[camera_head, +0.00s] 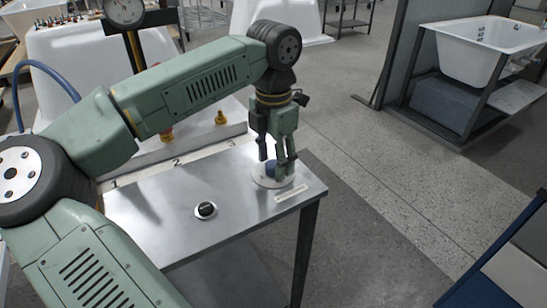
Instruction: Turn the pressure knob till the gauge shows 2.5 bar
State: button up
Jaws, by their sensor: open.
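My gripper (275,164) is open and points down over the right end of a metal table. A second, black knob (206,210) with a light ring sits on the tabletop to the left, clear of my gripper. A round dial gauge (125,11) stands on a dark post at the upper left, cut by the top edge. Its reading is too small to tell.
The metal table (160,212) has a pale strip numbered 1, 2, 3 along its back. Behind it is a white tub shell (195,110) with brass fittings. A blue hose (45,68) curves at left. Another white tub (480,50) rests on a rack at right.

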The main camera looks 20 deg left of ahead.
aim_at(273, 164)
notch_tip(273, 164, up, 12)
dwell(0.6)
